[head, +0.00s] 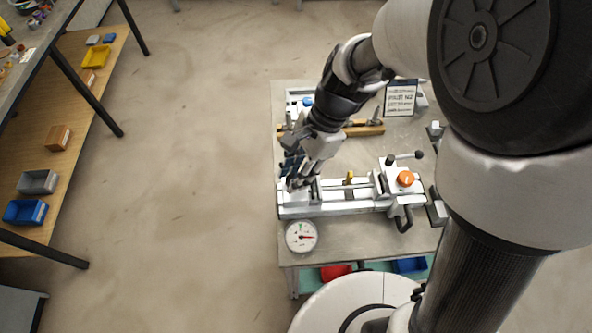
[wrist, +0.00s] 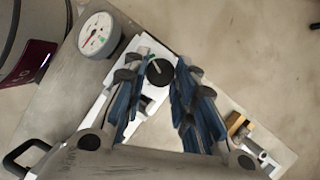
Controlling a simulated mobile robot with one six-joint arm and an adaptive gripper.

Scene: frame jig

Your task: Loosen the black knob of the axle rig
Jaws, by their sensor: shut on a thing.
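The axle rig (head: 345,209) is a pale grey frame lying along the front of the metal bench. Its black knob (wrist: 160,73) is at the rig's left end and shows in the wrist view as a round black disc with a pale green line. My gripper (wrist: 158,67) has its blue-padded fingers on both sides of the knob and is shut on it. In the head view my gripper (head: 298,177) is down at the rig's left end and hides the knob. An orange knob (head: 405,178) sits at the rig's right end.
A round dial gauge (head: 301,236) with a red needle is close in front of the rig's left end. A black-knobbed lever (head: 405,156) and a black handle (head: 404,221) stick out at the right. A wooden-based item (head: 362,131) and a sign (head: 401,98) stand behind.

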